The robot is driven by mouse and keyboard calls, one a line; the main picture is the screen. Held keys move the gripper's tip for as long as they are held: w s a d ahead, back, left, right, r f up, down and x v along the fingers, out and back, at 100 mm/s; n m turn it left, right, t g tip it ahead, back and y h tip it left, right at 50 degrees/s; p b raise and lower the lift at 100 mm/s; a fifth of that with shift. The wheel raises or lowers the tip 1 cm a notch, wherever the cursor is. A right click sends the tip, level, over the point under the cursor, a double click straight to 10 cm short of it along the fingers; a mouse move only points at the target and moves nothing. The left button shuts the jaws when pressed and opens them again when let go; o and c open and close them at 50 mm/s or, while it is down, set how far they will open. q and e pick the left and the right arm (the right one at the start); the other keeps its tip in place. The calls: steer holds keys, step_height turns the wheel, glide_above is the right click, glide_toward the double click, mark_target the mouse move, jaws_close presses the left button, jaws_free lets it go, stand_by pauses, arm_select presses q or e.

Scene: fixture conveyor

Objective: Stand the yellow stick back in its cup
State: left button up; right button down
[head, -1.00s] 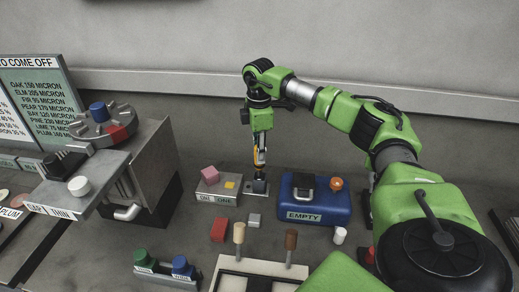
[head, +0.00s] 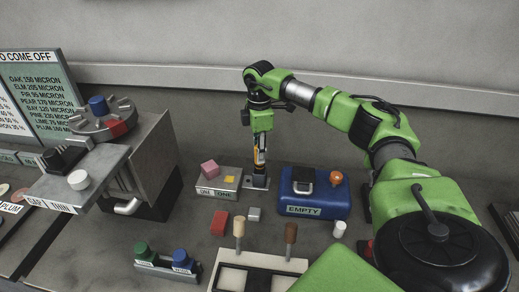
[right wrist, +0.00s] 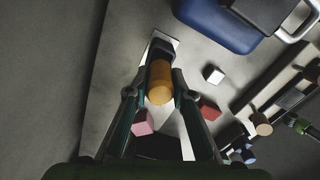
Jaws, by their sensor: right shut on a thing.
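The yellow stick (head: 260,157) is upright in my right gripper (head: 260,150), which is shut on it. In the right wrist view the orange-yellow end of the stick (right wrist: 160,88) shows between the two fingers of my right gripper (right wrist: 158,98). Directly below it is a small dark cup on a pale base (head: 259,183), beside the grey block stand. The stick's lower end meets or overlaps the cup in the head view; I cannot tell how far it is inside. My left gripper is not in view.
A blue case marked EMPTY (head: 315,205) stands close to the right of the cup. A grey labelled stand (head: 218,190) with a pink cube is close on the left. A red block (head: 219,223) and a small grey cube (head: 254,214) lie in front.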

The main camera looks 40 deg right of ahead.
steer(key=shift+f, duration=0.2)
stand_by(0.5)
steer(key=c, duration=1.7)
jaws_free()
steer(key=shift+r, duration=0.1)
